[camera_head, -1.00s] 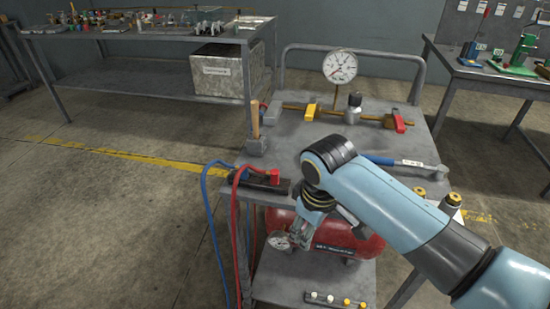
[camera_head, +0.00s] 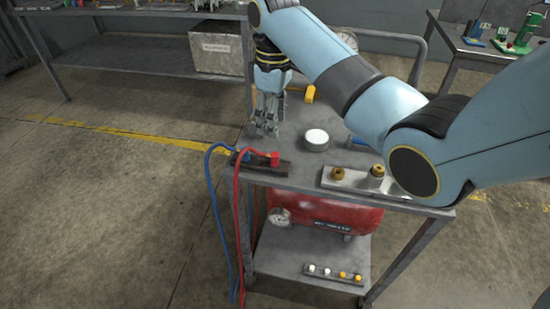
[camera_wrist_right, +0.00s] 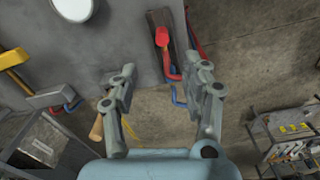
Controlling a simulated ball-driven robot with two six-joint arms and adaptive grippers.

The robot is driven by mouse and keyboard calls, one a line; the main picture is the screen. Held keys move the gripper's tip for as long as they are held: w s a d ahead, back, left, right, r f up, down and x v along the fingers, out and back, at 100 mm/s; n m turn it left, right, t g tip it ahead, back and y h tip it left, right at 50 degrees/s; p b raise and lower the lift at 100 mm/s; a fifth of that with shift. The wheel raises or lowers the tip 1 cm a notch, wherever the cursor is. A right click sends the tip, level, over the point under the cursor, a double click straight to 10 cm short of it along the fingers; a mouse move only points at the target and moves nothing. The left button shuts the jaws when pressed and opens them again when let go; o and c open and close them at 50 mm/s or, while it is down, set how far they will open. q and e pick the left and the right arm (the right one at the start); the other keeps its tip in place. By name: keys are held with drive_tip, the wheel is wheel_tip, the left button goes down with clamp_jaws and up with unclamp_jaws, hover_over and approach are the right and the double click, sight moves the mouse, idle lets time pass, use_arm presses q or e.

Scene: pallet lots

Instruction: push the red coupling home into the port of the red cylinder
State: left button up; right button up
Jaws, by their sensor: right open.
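The red coupling (camera_head: 274,158), on the end of a red hose, lies on a dark holder (camera_head: 270,169) at the cart top's front left edge. It also shows in the right wrist view (camera_wrist_right: 162,37), ahead of the fingers. The red cylinder (camera_head: 345,213) lies on the cart's lower shelf with a small gauge (camera_head: 280,217) at its left end; I cannot make out its port. My right gripper (camera_head: 266,128) is open and empty above the cart top, behind the coupling in the head view. Its fingers (camera_wrist_right: 167,72) are spread apart. My left gripper is not in view.
A blue hose coupling (camera_head: 245,155) sits beside the red one. A white round object (camera_head: 316,140) and a plate (camera_head: 350,183) with brass-coloured fittings are on the cart top. A small rack (camera_head: 332,273) is on the lower shelf. Open floor lies left of the cart.

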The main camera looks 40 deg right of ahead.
sight(275, 154)
wheel_tip(275, 154, down, 6)
drive_tip(key=shift+r, duration=0.15)
idle(0.4)
drive_tip(key=f, duration=0.5)
drive_tip(key=shift+s+a+f, duration=0.1)
drive_tip(key=shift+s, duration=0.1)
clamp_jaws()
